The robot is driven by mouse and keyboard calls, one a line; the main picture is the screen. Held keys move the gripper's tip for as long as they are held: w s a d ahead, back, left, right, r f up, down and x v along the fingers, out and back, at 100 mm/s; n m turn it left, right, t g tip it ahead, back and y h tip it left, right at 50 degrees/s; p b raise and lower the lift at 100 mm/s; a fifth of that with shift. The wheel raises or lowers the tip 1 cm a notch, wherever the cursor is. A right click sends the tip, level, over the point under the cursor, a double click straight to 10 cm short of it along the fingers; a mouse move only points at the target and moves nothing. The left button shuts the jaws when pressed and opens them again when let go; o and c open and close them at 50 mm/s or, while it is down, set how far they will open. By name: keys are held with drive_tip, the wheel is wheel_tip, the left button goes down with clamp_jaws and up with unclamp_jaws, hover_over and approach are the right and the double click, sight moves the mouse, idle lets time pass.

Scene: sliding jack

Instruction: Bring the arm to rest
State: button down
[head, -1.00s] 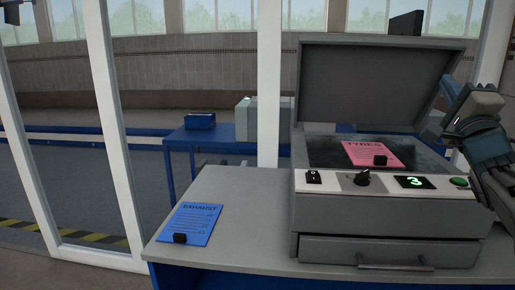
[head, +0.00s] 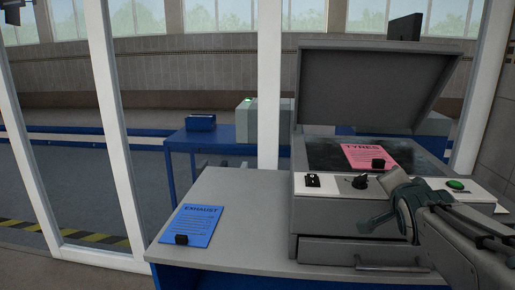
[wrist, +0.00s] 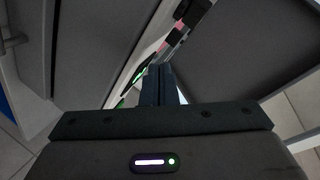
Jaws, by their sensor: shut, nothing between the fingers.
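My gripper (wrist: 160,72) is shut and empty, its two dark fingers pressed together in the wrist view. In the head view my arm reaches in from the lower right, and its end is in front of the right part of the grey copier (head: 335,222). It hides the panel's number display and part of the drawer front (head: 340,251). I cannot tell whether it touches the copier. The copier's lid (head: 370,92) stands open. A pink TYRES sheet (head: 362,157) with a black block on it lies on the glass.
A blue EXHAUST sheet (head: 198,220) with a black block lies on the grey desk (head: 250,205), left of the copier. A black knob (head: 360,182) and a green button (head: 457,184) show on the panel. White window posts (head: 268,80) stand behind. The desk's left part is mostly clear.

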drive_tip(key=s+a+f+n+g+y, duration=0.2)
drive_tip(key=s+a+f+n+g, duration=0.3)
drive_tip(key=s+f, duration=0.4)
drive_tip(key=s+a+f+n+g+y+p, duration=0.1)
drive_tip(key=s+a+f+n+g+y, duration=0.1)
drive_tip(key=s+a+f+n+g, duration=0.3)
drive_tip(key=s+a+f+n, duration=0.3)
drive_tip(key=s+a+f, duration=0.1)
drive_tip(key=shift+s+a+g, duration=0.15)
drive_tip(key=shift+a+g, duration=0.2)
drive_tip(key=shift+g, duration=0.05)
drive_tip(key=shift+a, duration=0.1)
